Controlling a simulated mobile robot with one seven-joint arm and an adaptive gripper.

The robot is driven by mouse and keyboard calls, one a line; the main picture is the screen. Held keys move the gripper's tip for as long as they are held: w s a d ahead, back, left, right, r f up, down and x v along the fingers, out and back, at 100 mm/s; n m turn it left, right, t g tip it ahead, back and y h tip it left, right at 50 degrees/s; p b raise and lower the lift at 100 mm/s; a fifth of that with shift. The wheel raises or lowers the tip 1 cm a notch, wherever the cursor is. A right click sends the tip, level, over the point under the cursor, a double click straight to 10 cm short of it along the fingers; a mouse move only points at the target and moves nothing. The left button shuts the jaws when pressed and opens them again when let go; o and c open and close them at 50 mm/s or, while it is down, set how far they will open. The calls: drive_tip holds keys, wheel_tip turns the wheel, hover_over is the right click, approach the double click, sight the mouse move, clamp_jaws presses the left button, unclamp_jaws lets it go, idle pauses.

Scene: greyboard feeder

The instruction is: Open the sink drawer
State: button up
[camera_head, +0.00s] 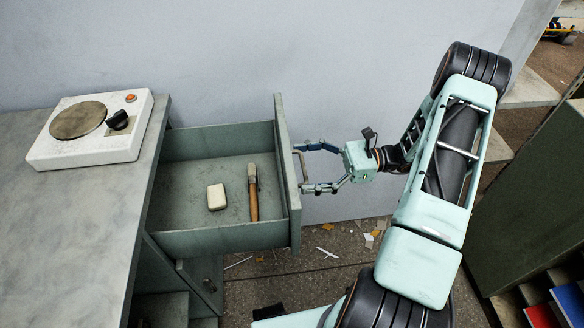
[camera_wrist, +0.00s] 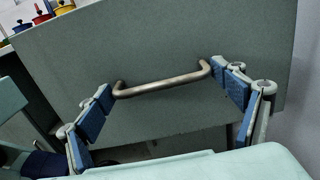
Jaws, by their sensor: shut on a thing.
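The sink drawer (camera_head: 223,239) is pulled well out from the grey counter, and its inside shows from above. Its grey-green front panel (camera_wrist: 160,45) fills much of the wrist view. The metal bar handle (camera_wrist: 165,85) is mounted on that panel; it also shows edge-on in the head view (camera_head: 303,168). My gripper (camera_head: 301,168) is at the handle, with its blue-padded fingers spread along the bar. In the wrist view, the fingertips (camera_wrist: 162,82) are at the two ends of the handle, closed on it lengthwise.
A white soap bar (camera_head: 216,197) and a wooden-handled brush (camera_head: 253,195) lie in the drawer. A white hot plate (camera_head: 90,145) stands on the counter (camera_head: 75,215). Debris litters the floor (camera_head: 330,265). A dark green cabinet (camera_head: 535,200) stands at the right.

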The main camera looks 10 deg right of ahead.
drive_tip(key=shift+d, duration=0.1)
drive_tip(key=o, duration=1.6)
drive_tip(key=d, duration=0.8)
drive_tip(key=s+d, duration=0.1)
drive_tip(key=d, duration=0.3)
